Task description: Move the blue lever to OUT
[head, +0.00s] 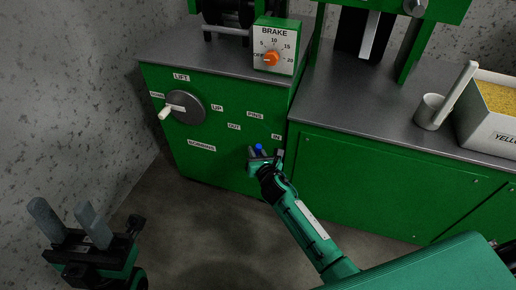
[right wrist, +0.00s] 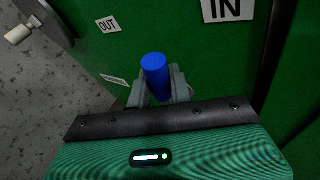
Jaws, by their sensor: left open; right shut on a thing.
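The blue lever (head: 259,147) sticks out from the green cabinet front, low and near the IN label (head: 276,137). The OUT label (head: 234,126) is up and to the left of it. In the right wrist view the blue lever (right wrist: 155,72) stands between the fingers of my right gripper (right wrist: 160,90), which is shut on it; the IN label (right wrist: 227,8) is at the upper right and the OUT label (right wrist: 108,25) at the upper left. The lever's base is hidden. My left gripper (head: 72,222) is open and empty, at the lower left, away from the cabinet.
A grey round dial with a white handle (head: 185,107) sits left on the cabinet, by the LIFT label (head: 181,77). A BRAKE box (head: 275,45) with an orange knob stands on the worktop. A grey cup (head: 430,108) and a box of yellow material (head: 498,125) stand at right.

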